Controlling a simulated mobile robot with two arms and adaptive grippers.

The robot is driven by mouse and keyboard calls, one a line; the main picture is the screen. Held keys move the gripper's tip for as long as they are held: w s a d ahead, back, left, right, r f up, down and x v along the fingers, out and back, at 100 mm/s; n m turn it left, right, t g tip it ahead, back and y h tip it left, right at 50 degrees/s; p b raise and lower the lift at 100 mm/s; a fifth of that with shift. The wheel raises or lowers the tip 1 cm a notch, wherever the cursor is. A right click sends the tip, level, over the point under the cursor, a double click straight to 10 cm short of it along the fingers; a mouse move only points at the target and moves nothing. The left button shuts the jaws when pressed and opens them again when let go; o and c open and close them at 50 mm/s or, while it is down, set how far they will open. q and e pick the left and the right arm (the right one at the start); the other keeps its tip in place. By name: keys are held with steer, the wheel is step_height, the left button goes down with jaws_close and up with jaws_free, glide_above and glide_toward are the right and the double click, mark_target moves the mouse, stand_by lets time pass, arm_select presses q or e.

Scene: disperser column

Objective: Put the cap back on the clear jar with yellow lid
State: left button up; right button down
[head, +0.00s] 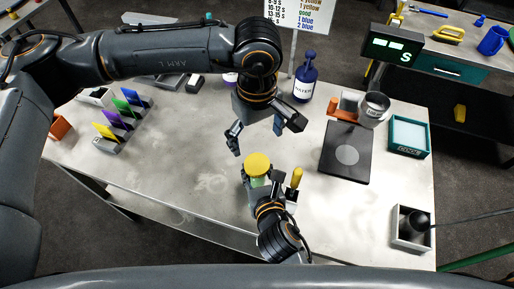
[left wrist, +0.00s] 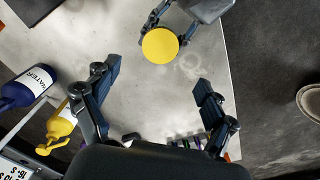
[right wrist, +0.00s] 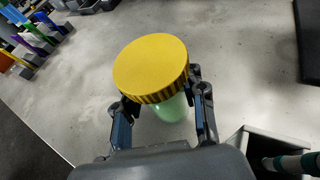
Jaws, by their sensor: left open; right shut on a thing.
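The clear jar (right wrist: 170,108) looks pale green and stands between the fingers of my right gripper (right wrist: 163,118), which is shut on it. The yellow lid (right wrist: 150,66) sits over the jar's mouth; I cannot tell whether it is fully seated. In the head view the lid (head: 257,163) covers most of the jar, near the table's front edge. My left gripper (head: 257,136) is open and empty, behind and above the lid. In the left wrist view the lid (left wrist: 160,45) lies beyond the open left fingertips (left wrist: 157,76), apart from them.
A yellow-handled tool (head: 296,178) stands in a holder just right of the jar. A black plate device (head: 345,153) lies further right, with a teal-edged tray (head: 409,135) beyond. A blue WATER bottle (head: 305,78) stands at the back. Coloured racks (head: 120,117) stand left. The table's middle left is clear.

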arm_select(q)
step_height(320, 180, up, 2)
steer(key=shift+r, duration=0.2)
arm_select(e)
steer(key=c, duration=0.7)
jaws_free()
steer(key=shift+s, duration=0.1)
steer(key=v, duration=1.1)
steer(key=shift+s+r, duration=0.25)
steer(key=shift+s, duration=0.1)
steer(key=shift+d, duration=0.15)
